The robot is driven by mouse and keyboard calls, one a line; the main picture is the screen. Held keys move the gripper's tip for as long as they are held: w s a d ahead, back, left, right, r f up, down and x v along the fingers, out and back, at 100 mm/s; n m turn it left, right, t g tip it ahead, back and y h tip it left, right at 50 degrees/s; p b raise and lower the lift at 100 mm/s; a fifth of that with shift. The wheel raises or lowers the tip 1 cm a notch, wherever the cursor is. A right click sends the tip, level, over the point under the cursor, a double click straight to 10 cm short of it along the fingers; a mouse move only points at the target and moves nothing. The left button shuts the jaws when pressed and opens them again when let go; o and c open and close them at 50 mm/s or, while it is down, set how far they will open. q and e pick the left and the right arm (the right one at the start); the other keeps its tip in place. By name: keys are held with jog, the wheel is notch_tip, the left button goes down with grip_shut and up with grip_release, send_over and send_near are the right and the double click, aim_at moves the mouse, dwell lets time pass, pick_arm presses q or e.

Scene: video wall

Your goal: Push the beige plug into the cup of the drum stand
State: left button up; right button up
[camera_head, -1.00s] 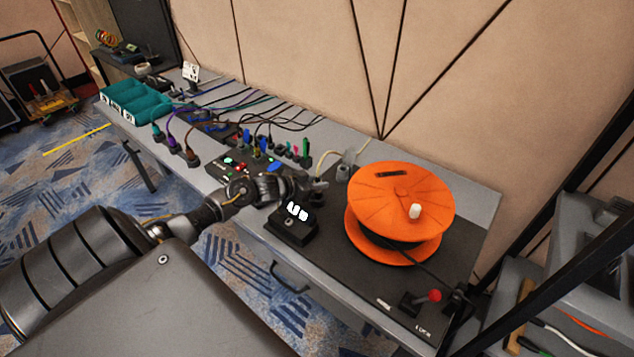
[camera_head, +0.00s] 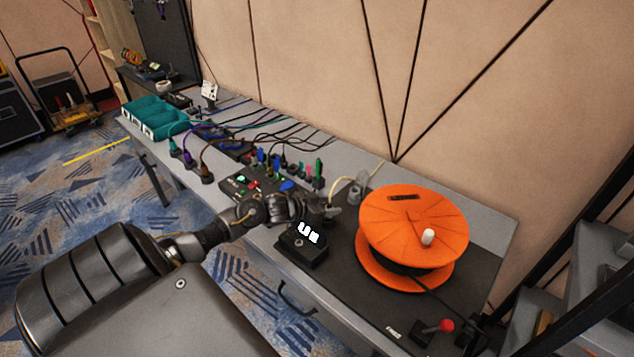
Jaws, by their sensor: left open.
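The orange cable drum (camera_head: 400,212) sits on a dark base plate (camera_head: 352,285) at the right of the long table, with a white knob on its top face. A small grey cup-like fitting (camera_head: 354,194) stands behind its left side. A thin beige cable (camera_head: 334,188) curves down from the wall side to my left gripper. The beige plug itself is too small and hidden to make out. My left gripper (camera_head: 328,209) is open at the cable's lower end, just left of the grey fitting and apart from the drum. The fingertips are small and dark. My right gripper is not in view.
A black box with a lit display (camera_head: 303,246) stands just below my left gripper. A panel with coloured plugs (camera_head: 262,180) and several dark cables lie to the left. A red-knobbed lever (camera_head: 445,326) is at the front right. The wall closes off the back.

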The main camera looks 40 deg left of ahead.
pick_arm(q)
jog(key=v, duration=1)
jog(key=shift+a+r, duration=0.1)
jog(key=shift+r, duration=0.1)
